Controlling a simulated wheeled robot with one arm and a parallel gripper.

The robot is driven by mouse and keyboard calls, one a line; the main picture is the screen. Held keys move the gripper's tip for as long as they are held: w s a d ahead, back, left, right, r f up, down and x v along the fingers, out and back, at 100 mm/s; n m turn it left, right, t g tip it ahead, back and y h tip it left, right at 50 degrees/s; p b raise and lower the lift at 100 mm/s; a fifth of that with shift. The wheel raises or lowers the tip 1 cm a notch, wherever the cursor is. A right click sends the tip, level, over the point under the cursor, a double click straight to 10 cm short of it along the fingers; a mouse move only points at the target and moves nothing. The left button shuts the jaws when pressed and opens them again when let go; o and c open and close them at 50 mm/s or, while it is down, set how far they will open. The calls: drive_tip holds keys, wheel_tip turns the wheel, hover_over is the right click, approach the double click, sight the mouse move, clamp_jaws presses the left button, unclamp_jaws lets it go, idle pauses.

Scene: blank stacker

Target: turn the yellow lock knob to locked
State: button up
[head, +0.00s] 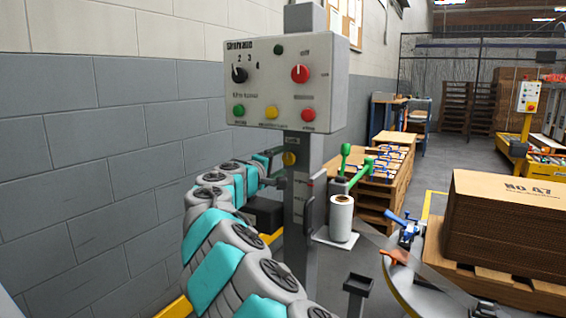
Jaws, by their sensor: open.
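My gripper (279,167) is at the far end of my grey and teal arm, left of the post and close to the knob. Its two dark fingers are apart, one near the knob's height and one lower. I cannot tell whether a finger touches the knob. Nothing shows between them.
The panel (285,80) above has a black selector, a red knob and several coloured buttons. A white roll (341,218) and green-knobbed levers (346,150) stand right of the post. A cardboard stack (510,215) is at right. A block wall (100,150) is at left.

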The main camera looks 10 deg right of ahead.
drive_tip(key=v, duration=0.6)
drive_tip(key=shift+s+a+b, duration=0.2)
drive_tip(key=shift+s+b, duration=0.05)
drive_tip(key=shift+b, duration=0.1)
